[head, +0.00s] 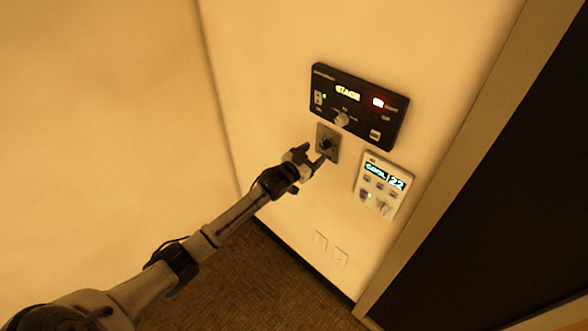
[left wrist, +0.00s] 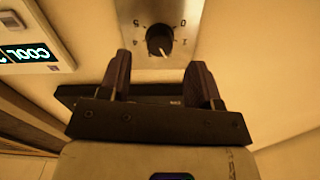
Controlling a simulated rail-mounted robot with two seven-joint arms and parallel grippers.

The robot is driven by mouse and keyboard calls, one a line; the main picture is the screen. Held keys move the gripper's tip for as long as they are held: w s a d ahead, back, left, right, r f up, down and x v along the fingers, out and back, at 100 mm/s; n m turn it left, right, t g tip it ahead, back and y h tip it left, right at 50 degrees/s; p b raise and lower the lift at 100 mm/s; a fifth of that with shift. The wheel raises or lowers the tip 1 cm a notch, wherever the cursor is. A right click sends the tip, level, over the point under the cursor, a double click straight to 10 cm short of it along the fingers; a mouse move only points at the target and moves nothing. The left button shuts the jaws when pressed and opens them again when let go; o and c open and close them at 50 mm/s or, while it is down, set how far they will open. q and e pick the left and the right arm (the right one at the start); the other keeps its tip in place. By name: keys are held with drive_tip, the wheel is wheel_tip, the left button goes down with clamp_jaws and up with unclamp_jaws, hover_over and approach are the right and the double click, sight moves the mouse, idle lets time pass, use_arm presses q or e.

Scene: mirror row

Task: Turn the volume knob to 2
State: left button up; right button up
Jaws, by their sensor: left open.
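A black round knob (left wrist: 159,40) sits on a small metal wall plate (left wrist: 205,8) with a printed number scale. In the left wrist view, 5 and 4 show on its left and 0 and 1 on its right. Its white pointer line points down and slightly right; the numbers there are not readable. In the head view, the plate (head: 335,134) is partly behind my left gripper (head: 317,157). My left gripper is open, its two fingers (left wrist: 160,78) spread just below the knob in the wrist view, apart from it. My right gripper is not in view.
A black panel (head: 325,78) with a lit STAGE display and a pale knob (head: 342,120) is mounted above the plate. A white control unit (head: 369,186) showing 22 is to the lower right. Wall sockets (head: 321,240) sit low. A dark door (head: 500,200) is at right.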

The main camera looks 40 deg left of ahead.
use_arm(q)
drive_tip(key=s+b, duration=0.1)
drive_tip(key=s, duration=0.8)
drive_tip(key=shift+s+d, duration=0.15)
drive_tip(key=shift+s, duration=0.2)
